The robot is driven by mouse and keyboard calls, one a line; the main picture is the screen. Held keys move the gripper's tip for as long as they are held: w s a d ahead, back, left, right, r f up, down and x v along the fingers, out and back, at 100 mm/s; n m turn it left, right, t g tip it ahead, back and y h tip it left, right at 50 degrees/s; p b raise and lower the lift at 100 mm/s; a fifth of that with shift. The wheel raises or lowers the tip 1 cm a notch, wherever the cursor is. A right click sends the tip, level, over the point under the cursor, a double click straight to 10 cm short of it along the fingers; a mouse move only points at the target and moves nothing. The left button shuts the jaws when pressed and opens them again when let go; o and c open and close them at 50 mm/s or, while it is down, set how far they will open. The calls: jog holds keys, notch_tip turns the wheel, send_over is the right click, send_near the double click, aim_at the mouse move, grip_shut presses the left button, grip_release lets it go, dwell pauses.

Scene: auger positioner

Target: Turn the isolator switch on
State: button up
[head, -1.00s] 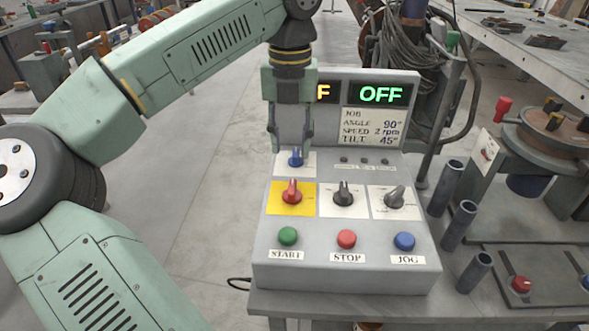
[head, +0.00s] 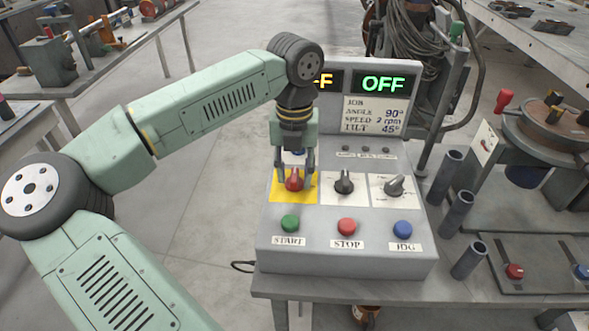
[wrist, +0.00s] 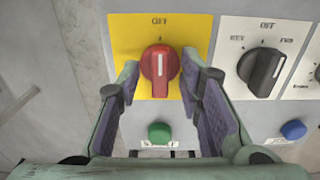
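The red rotary switch (head: 294,180) sits on a yellow plate (head: 307,199) on the grey control box. In the wrist view the red knob (wrist: 159,70) stands upright, its white line vertical and pointing up to a label that reads like OFF on the yellow plate (wrist: 125,40). The display (head: 384,83) reads OFF in green.
Black and grey selector knobs (head: 344,182) (head: 395,186) stand to the right. Green START (head: 290,223), red STOP (head: 346,226) and blue JOG (head: 403,229) buttons lie in front. Tubes (head: 455,216) stand right of the box.

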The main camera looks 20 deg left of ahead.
grip_shut()
jog(key=shift+m+b, duration=0.4)
jog(key=shift+b, duration=0.05)
jog(key=shift+f+m+b, duration=0.15)
jog(key=shift+m+b, duration=0.75)
jog(key=m+b, duration=0.2)
jog(key=m, duration=0.1)
jog(key=shift+m, duration=0.3)
jog(key=m+b, duration=0.2)
jog(key=m, duration=0.3)
jog(key=m+b, duration=0.1)
jog(key=m, duration=0.5)
jog(key=shift+r, duration=0.2)
jog(key=shift+m, duration=0.5)
grip_release()
